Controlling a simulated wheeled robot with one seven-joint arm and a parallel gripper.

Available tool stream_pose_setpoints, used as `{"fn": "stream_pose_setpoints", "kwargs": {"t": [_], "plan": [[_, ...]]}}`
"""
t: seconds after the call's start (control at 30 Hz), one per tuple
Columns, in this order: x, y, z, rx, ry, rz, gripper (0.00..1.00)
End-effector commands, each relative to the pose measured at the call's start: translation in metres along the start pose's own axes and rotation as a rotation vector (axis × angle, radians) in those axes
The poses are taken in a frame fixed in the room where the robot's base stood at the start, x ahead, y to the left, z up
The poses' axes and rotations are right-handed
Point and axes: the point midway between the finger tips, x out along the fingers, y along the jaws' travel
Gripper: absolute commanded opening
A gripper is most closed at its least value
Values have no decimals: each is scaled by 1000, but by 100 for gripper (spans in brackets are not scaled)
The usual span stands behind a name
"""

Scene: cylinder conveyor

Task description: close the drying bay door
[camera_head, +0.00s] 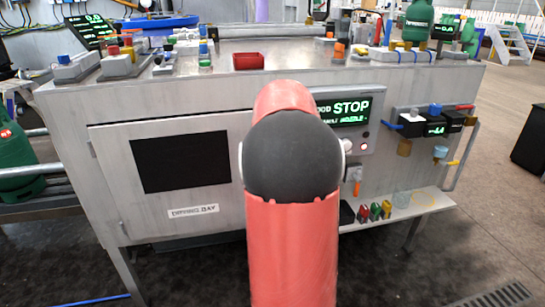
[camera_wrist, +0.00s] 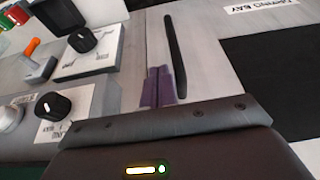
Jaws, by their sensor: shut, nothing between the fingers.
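The drying bay door (camera_head: 110,165) is a pale metal panel with a dark window (camera_head: 181,162) and a label (camera_head: 193,211), on the front of the machine. It looks roughly flush with the front, but my arm covers its right side, and I cannot tell if it is fully shut. In the wrist view, a long black handle (camera_wrist: 176,55) stands on the pale panel, with the dark window (camera_wrist: 285,75) to its right. My gripper (camera_wrist: 156,86) has purple fingers held together, empty, just left of the handle's lower end. I cannot tell whether they touch the panel. The head view hides my gripper behind my arm.
A control panel with a lit screen (camera_head: 343,110) is right of my arm. In the wrist view, black knobs (camera_wrist: 82,40) and an orange lever (camera_wrist: 33,46) lie close left of my fingers. A shelf (camera_head: 420,209) with small bottles juts out at the lower right.

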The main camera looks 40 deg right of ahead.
Motion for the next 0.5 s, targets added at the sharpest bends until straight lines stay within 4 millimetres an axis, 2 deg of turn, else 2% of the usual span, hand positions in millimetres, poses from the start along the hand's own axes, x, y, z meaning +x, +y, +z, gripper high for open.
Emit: {"fn": "stream_pose_setpoints", "kwargs": {"t": [0.03,0.5], "plan": [[0,-2,2,0,-4,-1,0],[-80,-2,3,1,-4,1,0]]}}
